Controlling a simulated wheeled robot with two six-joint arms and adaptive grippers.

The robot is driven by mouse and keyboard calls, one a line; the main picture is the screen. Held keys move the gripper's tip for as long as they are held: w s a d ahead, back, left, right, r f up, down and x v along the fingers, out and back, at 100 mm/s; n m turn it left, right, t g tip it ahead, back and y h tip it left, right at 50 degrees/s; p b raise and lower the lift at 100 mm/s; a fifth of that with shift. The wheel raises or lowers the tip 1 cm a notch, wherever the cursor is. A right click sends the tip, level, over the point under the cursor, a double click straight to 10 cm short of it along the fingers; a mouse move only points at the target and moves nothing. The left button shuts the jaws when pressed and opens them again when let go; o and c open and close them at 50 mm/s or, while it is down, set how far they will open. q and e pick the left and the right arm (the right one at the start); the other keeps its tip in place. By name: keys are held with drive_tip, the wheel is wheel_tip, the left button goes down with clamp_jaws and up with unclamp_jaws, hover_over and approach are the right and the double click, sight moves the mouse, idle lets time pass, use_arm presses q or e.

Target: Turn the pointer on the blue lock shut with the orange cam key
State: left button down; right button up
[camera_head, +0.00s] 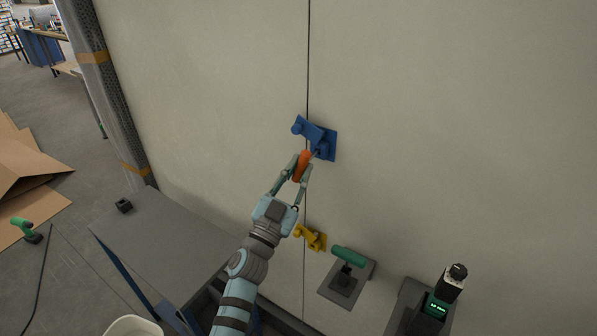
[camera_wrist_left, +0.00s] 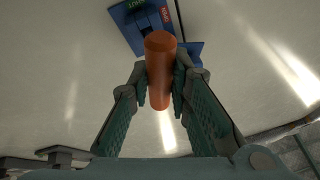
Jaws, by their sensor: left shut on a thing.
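The blue lock (camera_head: 319,138) is fixed on the pale wall panel, beside the vertical seam. It also shows in the left wrist view (camera_wrist_left: 128,22), partly hidden behind the key. My left gripper (camera_head: 301,168) is shut on the orange cam key (camera_head: 303,163), just below the lock. In the left wrist view the key's orange handle (camera_wrist_left: 160,70) stands between both fingers (camera_wrist_left: 160,88), its far end toward the lock. Whether the key is seated in the lock is hidden. The pointer's position cannot be told clearly. My right gripper is not in view.
A yellow lock (camera_head: 311,237) sits lower on the same seam. A green handle (camera_head: 349,256) on a grey plate and a dark device with a lit display (camera_head: 436,306) stand lower right. A grey surface (camera_head: 160,240) lies lower left. The wall around the blue lock is clear.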

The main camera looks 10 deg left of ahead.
use_arm(q)
drive_tip(key=s+a, duration=0.2)
drive_tip(key=s, duration=0.4)
drive_tip(key=shift+s+a, duration=0.25)
drive_tip(key=shift+s, duration=0.05)
idle(0.3)
drive_tip(key=c, duration=2.1)
unclamp_jaws()
clamp_jaws()
drive_tip(key=s+a, duration=0.3)
drive_tip(key=s, duration=0.4)
drive_tip(key=shift+s, duration=0.2)
